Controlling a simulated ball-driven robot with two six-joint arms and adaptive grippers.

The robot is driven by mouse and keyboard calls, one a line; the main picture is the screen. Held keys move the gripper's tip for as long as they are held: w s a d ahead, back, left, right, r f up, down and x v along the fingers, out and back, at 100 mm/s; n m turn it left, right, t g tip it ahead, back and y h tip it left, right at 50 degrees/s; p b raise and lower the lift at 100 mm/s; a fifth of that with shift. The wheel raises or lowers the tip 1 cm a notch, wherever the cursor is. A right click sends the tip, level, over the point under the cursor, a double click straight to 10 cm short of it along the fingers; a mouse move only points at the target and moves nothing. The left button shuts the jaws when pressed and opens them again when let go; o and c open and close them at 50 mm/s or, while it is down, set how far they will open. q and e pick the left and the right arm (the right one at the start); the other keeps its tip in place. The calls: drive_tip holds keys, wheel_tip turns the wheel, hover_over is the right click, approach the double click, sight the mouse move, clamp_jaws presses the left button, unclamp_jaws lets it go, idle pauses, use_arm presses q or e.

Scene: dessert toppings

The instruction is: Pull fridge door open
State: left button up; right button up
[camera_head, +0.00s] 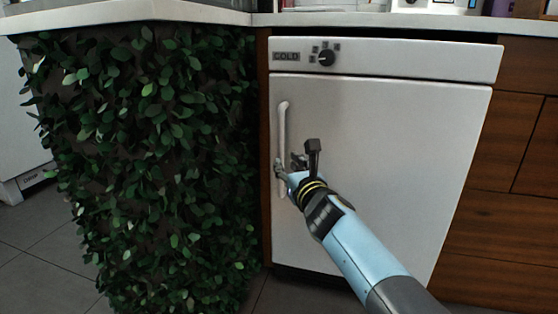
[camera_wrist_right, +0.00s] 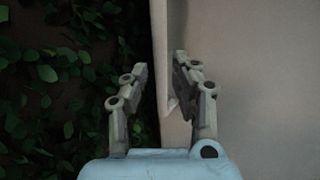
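The white fridge door (camera_head: 390,150) looks shut, flush under its control panel. Its upright white handle (camera_head: 283,125) is on the door's left side. My right gripper (camera_head: 287,168) is at the lower part of the handle and partly covers it. In the right wrist view my right gripper (camera_wrist_right: 160,75) has its two fingers apart, one on each side of a pale upright strip at the door's left edge. I cannot tell whether either finger touches the handle. My left gripper is not in view.
A leafy green panel (camera_head: 160,160) stands close to the left of the fridge. Brown wooden drawers (camera_head: 505,150) are on the right. A pale countertop (camera_head: 400,22) runs above the fridge. The grey tiled floor (camera_head: 35,235) shows at lower left.

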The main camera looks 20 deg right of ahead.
sight(282, 157)
drive_tip(key=w, duration=0.3)
drive_tip(key=w+b, duration=0.1)
drive_tip(key=shift+w+f, duration=0.25)
drive_tip(key=shift+w, duration=0.1)
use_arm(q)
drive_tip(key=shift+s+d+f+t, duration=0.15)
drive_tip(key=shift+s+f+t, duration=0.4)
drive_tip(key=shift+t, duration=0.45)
use_arm(e)
drive_tip(key=shift+w+r, duration=0.15)
drive_tip(key=shift+w, duration=0.5)
clamp_jaws()
